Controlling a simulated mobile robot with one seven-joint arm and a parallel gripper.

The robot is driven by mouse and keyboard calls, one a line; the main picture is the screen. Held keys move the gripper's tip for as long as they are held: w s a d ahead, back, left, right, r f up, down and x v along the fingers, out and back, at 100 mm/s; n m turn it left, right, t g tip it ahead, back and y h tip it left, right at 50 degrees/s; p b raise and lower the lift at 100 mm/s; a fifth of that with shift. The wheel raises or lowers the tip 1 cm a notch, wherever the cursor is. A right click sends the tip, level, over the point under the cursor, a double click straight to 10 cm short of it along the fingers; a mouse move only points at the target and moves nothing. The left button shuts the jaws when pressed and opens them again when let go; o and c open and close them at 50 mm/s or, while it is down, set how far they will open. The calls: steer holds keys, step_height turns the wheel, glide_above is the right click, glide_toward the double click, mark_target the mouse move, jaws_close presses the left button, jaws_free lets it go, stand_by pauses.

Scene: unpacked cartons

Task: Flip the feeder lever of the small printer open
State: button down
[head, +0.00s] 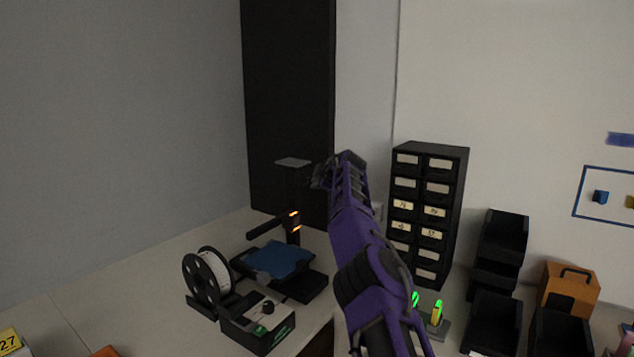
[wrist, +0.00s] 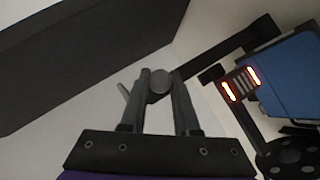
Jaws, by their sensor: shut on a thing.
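The small printer, with a blue bed (head: 280,258) and orange lights on its dark upright (head: 294,222), stands on the left worktop. Its blue bed (wrist: 295,72) also shows at the right of the wrist view. I cannot make out its feeder lever for certain. My gripper (head: 322,176) is raised above and to the right of the printer. In the wrist view its fingers (wrist: 159,82) are shut on a dark grey, round-ended thing (wrist: 158,88). I cannot tell what this thing is. A thin light grey piece (wrist: 124,90) shows beside the left finger.
A white spool (head: 214,268) and a black box with a pale top and dark knob (head: 272,337) stand beside the printer. A drawer cabinet (head: 460,190), black bins (head: 505,235) and an orange box (head: 572,287) stand right. A flat grey plate (head: 292,162) appears left of my gripper.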

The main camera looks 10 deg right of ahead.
steer(key=c, duration=0.6)
jaws_free()
steer(key=shift+c, duration=0.2)
steer(key=shift+s+b, duration=0.15)
steer(key=shift+b, duration=0.2)
steer(key=shift+s+d+r+b, duration=0.15)
steer(key=shift+s+b, duration=0.35)
steer(key=shift+b, duration=0.55)
steer(key=b+v, duration=0.3)
steer(key=v, duration=1.3)
steer(key=shift+r+b, duration=0.15)
steer(key=shift+b, duration=0.2)
